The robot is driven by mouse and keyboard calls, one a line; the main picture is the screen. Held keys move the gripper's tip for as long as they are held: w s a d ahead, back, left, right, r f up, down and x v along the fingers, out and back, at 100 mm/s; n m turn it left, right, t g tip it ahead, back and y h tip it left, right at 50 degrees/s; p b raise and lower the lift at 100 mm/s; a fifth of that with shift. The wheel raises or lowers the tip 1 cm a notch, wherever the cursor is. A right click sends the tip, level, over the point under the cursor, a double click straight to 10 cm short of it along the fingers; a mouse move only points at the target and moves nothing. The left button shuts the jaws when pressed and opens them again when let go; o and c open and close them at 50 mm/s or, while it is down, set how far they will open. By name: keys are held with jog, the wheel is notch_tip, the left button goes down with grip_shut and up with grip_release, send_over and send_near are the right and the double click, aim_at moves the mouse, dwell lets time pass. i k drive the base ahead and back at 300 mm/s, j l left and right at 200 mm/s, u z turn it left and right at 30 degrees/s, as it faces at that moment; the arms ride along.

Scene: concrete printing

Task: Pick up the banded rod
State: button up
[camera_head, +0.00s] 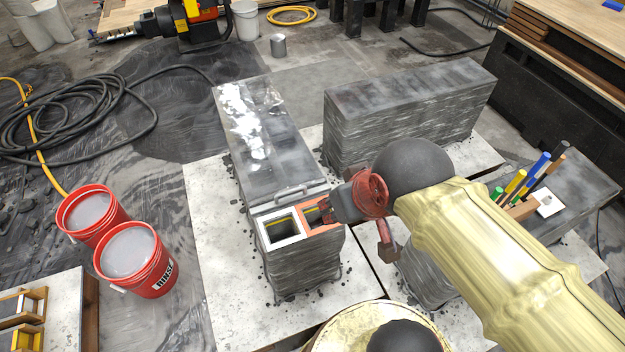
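Several upright rods stand in a holder on the grey block at the right: a green one (495,194), a yellow one (515,182), a blue one (538,166), and dark and tan ones behind. Bands are too small to make out for certain, so I cannot tell which is the banded rod.
A white-rimmed box (270,240) sits beside the orange one. A long printed block (410,115) stands behind my arm. A white plate with a dark hole (549,203) lies by the rods. Red buckets (150,275) and coiled hose (60,120) are at left.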

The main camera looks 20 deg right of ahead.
aim_at(564, 146)
jog(key=z, duration=2.3)
